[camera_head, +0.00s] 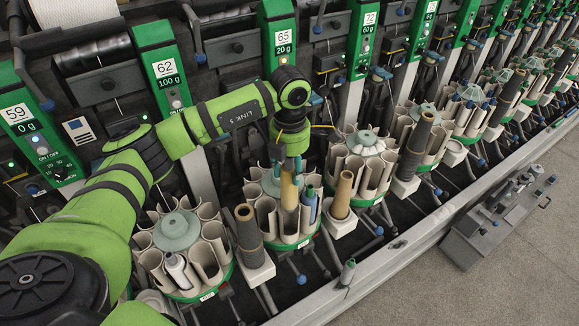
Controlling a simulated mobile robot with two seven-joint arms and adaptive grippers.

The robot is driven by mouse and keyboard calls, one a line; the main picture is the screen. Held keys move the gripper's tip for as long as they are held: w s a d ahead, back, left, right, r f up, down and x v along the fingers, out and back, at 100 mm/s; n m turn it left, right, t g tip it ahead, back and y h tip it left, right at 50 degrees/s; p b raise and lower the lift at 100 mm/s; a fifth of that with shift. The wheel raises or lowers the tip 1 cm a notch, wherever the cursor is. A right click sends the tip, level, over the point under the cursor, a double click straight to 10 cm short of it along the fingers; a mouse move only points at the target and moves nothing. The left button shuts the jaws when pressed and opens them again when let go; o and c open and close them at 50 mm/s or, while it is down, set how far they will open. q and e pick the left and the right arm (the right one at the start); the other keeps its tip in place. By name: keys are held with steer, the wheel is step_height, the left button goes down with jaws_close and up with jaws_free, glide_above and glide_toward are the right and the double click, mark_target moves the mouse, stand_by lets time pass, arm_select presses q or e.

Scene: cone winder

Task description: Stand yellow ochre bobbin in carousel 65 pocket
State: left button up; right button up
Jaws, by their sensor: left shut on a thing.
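The yellow ochre bobbin (289,192) is near upright over the front of the carousel below the green 65 panel (283,44). My left gripper (292,170) points down from above and is shut on the bobbin's upper end. The bobbin's lower end is at the pocket mouths of carousel 65 (264,214); I cannot tell how deep it sits in a pocket. A blue bobbin (309,203) stands in a pocket just right of it. The gripper and arm hide part of the carousel's back. My right gripper is not in view.
A tan cone (342,193) stands close on the right and a dark grey cone (248,229) close on the left. Carousel 62 (206,263) holds a pale bobbin (177,268). A grey-green bobbin (347,271) is at the front rail (400,247).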

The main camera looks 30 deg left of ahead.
mark_target(289, 202)
arm_select(q)
steer(key=shift+f+b, duration=1.3)
steer(key=shift+f, duration=0.6)
steer(key=shift+f+b, duration=1.8)
steer(key=shift+f, duration=0.35)
steer(key=shift+f+b, duration=1.85)
steer(key=shift+f, duration=0.6)
steer(key=o, duration=1.1)
